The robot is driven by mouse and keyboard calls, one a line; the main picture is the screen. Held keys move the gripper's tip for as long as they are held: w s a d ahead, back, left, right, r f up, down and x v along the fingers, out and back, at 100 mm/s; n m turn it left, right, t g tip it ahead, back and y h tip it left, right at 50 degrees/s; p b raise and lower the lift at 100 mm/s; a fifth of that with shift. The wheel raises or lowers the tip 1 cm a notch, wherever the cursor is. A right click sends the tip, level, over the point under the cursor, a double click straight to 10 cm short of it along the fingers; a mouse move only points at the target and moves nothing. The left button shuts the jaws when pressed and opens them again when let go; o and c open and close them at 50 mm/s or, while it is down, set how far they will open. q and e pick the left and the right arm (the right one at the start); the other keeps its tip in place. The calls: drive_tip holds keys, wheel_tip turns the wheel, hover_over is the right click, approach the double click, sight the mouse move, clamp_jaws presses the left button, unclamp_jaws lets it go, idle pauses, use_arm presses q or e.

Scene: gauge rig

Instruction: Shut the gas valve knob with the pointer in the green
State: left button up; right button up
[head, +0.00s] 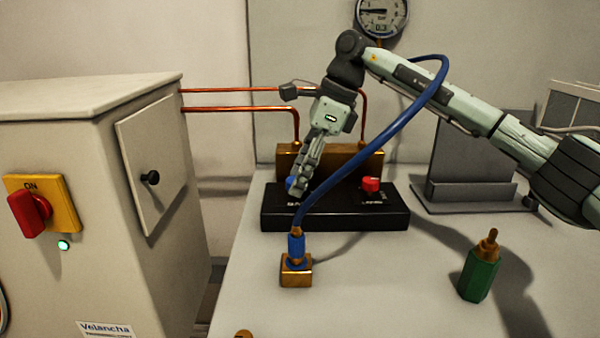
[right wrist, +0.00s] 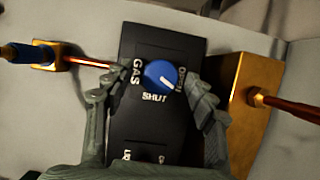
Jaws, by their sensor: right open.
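The blue gas knob (right wrist: 160,76) sits on the black panel (head: 335,212) between the words GAS, OPEN and SHUT. In the right wrist view its white mark is angled between OPEN and SHUT. My right gripper (right wrist: 156,84) is open, with one finger on each side of the knob; contact is unclear. In the head view the right gripper (head: 299,186) largely covers the blue knob (head: 290,184). The round gauge (head: 382,14) is on the wall, cut by the top edge. Its dark pointer points left; no green band can be made out. My left gripper is out of view.
A red knob (head: 370,185) is on the panel's right. A blue hose (head: 372,155) runs from a brass block (head: 296,272) up past my right arm. A green bottle-like part (head: 478,270) stands at right. A cabinet (head: 80,120) with a red switch (head: 30,213) stands left.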

drive_tip(key=shift+c, duration=0.6)
drive_tip(key=c, duration=1)
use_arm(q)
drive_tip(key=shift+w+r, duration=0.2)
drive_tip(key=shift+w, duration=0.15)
